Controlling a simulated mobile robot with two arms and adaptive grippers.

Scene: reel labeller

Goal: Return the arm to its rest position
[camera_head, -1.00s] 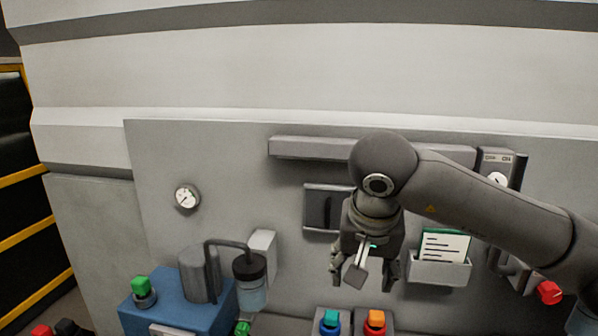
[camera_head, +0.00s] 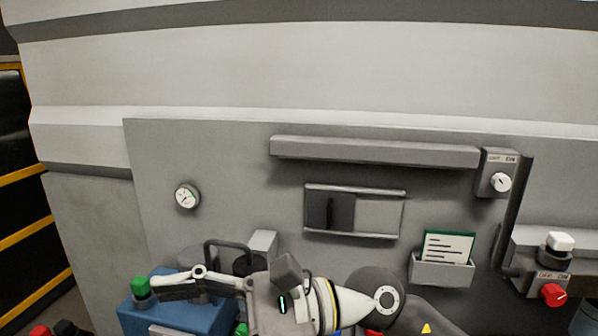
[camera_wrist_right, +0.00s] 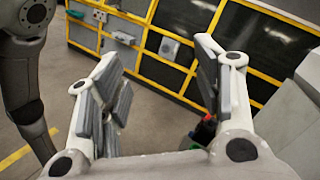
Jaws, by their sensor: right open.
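My right arm comes in from the bottom right of the head view, low in front of the panel. Its gripper (camera_head: 175,285) points left, in front of the blue box (camera_head: 190,319) and partly hiding it. In the right wrist view the gripper (camera_wrist_right: 158,100) has its two fingers wide apart with nothing between them. My left gripper does not show in the head view.
The grey panel carries a gauge (camera_head: 187,196), a sliding hatch (camera_head: 380,213), a card holder (camera_head: 441,271), a switch with a white knob (camera_head: 501,182) and a red knob (camera_head: 552,294). A green button (camera_head: 140,286) tops the blue box. The wall above is clear.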

